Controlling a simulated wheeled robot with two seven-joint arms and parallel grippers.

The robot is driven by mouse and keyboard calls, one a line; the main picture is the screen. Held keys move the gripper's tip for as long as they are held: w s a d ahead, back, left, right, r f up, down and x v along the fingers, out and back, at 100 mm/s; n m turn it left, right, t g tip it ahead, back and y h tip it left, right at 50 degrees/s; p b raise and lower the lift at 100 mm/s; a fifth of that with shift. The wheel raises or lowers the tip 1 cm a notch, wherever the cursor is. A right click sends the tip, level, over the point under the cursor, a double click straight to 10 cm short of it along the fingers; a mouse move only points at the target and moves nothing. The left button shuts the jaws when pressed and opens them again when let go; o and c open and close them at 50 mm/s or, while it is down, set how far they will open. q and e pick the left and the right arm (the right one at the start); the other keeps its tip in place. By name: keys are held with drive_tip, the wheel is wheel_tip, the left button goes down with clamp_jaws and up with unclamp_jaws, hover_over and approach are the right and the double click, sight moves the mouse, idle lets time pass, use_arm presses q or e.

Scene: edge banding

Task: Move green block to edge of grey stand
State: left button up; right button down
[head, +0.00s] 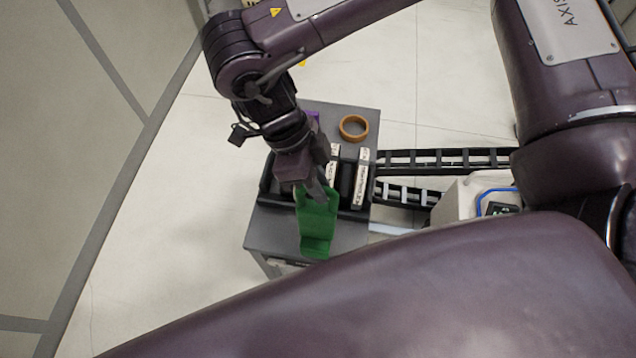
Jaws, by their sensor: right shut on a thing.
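The green block (317,222) is over the front part of the grey stand (268,228). Its lower end is close to the stand's front edge; I cannot tell whether it touches the top. My right gripper (317,191) points down and is shut on the upper end of the block. The gripper and wrist hide part of the stand behind the block. My left gripper is not in view.
On the stand are an orange-brown ring (353,127), a black holder with white labelled pieces (361,178), and a purple thing (314,116) partly hidden by my wrist. Black slotted rails (445,160) lie to the right. Pale floor (160,240) is clear on the left.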

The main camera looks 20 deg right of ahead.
drive_tip(key=shift+f, duration=0.65)
drive_tip(key=shift+w+f, duration=0.3)
drive_tip(key=shift+f, duration=0.05)
drive_tip(key=shift+s, duration=0.1)
drive_tip(key=shift+s+f, duration=0.1)
drive_tip(key=c, duration=1.4)
unclamp_jaws()
drive_tip(key=shift+o, duration=0.2)
